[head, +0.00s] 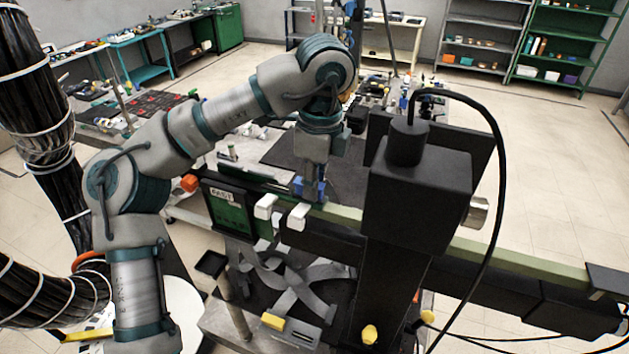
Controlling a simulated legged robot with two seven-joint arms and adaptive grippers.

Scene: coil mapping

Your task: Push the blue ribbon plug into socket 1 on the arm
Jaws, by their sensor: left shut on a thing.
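My left gripper (311,185) comes down from the left arm and points downward above the long rail. It is shut on a small blue piece (321,191), which looks like the blue ribbon plug; the fingers partly hide it. The blue piece is at or just above the pale green rail (345,213); I cannot tell whether it touches. Two white blocks (265,206) (298,216) sit on the near side, left of and below the gripper. Socket 1 cannot be made out. My right gripper is not in view.
A large black box-shaped unit (418,200) with a looping black cable stands close to the gripper's right. Grey ribbons (285,275) lie tangled below the rail, near a yellow-ended connector (273,321). A green panel (228,212) stands left. Shelves and benches line the back.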

